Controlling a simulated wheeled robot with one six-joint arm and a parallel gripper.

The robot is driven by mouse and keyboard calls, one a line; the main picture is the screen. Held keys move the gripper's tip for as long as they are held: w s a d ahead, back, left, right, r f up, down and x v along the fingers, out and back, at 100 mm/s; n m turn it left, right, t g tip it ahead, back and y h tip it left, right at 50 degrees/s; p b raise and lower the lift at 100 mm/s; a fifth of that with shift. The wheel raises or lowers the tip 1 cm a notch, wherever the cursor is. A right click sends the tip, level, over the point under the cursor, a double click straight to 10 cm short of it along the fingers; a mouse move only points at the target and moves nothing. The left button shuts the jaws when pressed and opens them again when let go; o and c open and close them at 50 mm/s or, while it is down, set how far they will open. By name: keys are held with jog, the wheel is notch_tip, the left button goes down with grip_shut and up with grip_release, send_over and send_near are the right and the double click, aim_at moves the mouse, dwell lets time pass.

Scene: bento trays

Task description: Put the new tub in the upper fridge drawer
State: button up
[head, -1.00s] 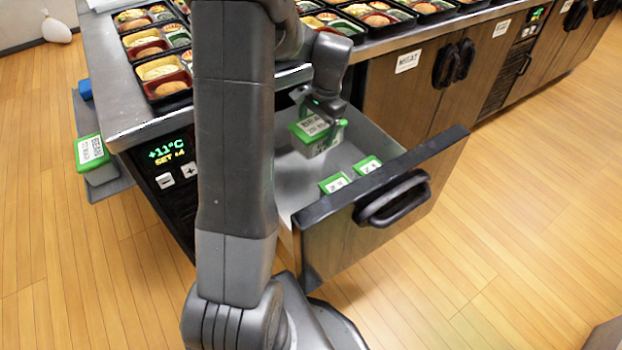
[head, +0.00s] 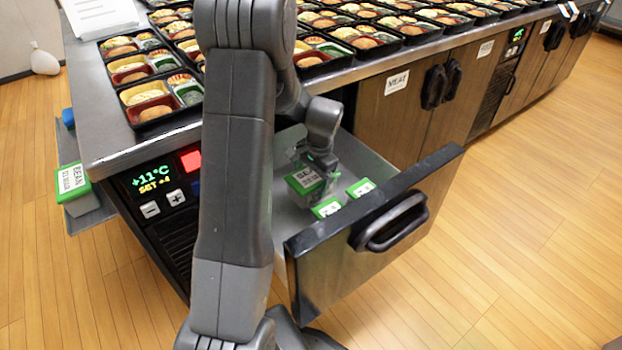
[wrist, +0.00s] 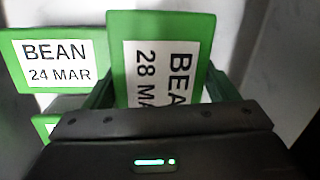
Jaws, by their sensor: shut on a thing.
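My gripper (head: 318,168) is shut on a green-lidded tub (head: 303,181) inside the open fridge drawer (head: 375,225). The wrist view shows the held tub's label (wrist: 160,60), reading BEAN 28 MAR, between the two fingers. Two more green-lidded tubs sit in the drawer toward its front, one at the left (head: 327,208) and one at the right (head: 361,187). In the wrist view a tub labelled BEAN 24 MAR (wrist: 60,65) is left of the held one. I cannot tell whether the held tub touches the drawer floor.
Another green-lidded BEAN tub (head: 72,181) stands on a grey side shelf (head: 90,217) at the left. The metal counter (head: 110,140) above holds bento trays (head: 160,97). A panel (head: 155,182) shows +11°C. The wooden floor at the right is clear.

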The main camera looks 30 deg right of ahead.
jog(key=shift+f+b, duration=0.3)
jog(key=shift+f, duration=0.25)
jog(key=o, duration=1.1)
jog(key=shift+o, duration=0.2)
jog(key=shift+r, duration=0.15)
notch_tip(320, 180, up, 13)
jog(key=s+d+p, duration=0.1)
jog(key=p, duration=0.2)
jog(key=shift+s+d, duration=0.15)
jog(key=shift+d, duration=0.1)
